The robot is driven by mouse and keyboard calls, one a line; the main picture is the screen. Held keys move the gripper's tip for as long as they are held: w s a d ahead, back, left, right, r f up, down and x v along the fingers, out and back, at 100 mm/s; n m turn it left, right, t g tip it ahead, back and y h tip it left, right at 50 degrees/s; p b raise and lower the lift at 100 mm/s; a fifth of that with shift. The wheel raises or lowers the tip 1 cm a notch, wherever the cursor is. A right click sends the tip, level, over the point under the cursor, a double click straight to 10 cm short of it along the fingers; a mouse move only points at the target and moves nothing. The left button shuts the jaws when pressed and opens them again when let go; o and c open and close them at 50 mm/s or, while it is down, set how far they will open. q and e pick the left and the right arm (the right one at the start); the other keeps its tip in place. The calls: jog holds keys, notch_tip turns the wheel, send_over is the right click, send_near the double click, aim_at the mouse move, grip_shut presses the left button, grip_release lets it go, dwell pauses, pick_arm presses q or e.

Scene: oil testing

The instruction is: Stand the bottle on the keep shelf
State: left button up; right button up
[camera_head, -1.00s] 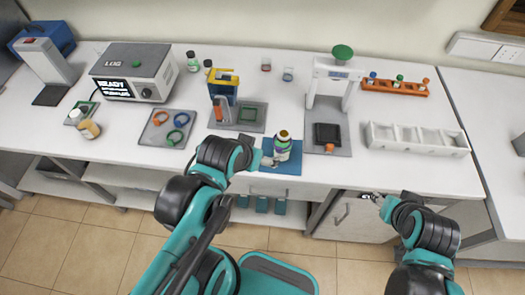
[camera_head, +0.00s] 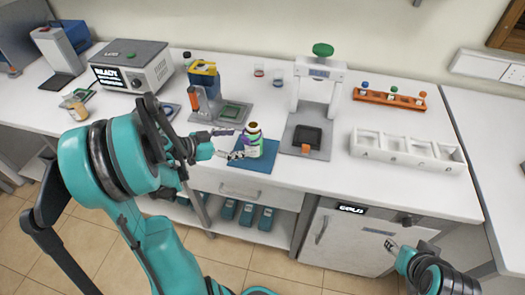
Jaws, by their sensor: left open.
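A small bottle (camera_head: 253,139) with a white, green and purple body stands upright on a blue mat (camera_head: 259,167) at the front of the counter. My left gripper (camera_head: 235,143) is open just left of the bottle, fingers pointing towards it. I cannot tell whether a finger touches the bottle. My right gripper (camera_head: 391,246) is low in front of the cabinet at the right, small and hard to read. No shelf labelled "keep" is legible. A white rack (camera_head: 408,164) with lettered compartments stands on the right of the counter.
A white press-like stand (camera_head: 321,81) with a dark plate is right of the bottle. A blue and yellow device (camera_head: 203,79) stands behind my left gripper. An orange rack (camera_head: 389,98) is at the back right. A cabinet (camera_head: 345,241) marked "COLD" and several teal containers are below the counter.

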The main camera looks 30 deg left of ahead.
aim_at(254, 140)
pick_arm(q)
jog(key=shift+w+f, duration=0.15)
jog(key=shift+f, duration=0.1)
jog(key=b+x, duration=0.1)
jog(key=x, duration=0.2)
jog(key=b+x, duration=0.1)
jog(key=x, duration=0.2)
jog(key=shift+w+a+f+b, duration=0.1)
jog(key=shift+w+f+b, duration=0.2)
jog(key=shift+f, duration=0.1)
jog(key=shift+w, duration=0.25)
jog(key=shift+c, duration=0.2)
jog(key=c, duration=1.8)
jog(key=shift+o, duration=0.2)
jog(key=shift+r, duration=0.1)
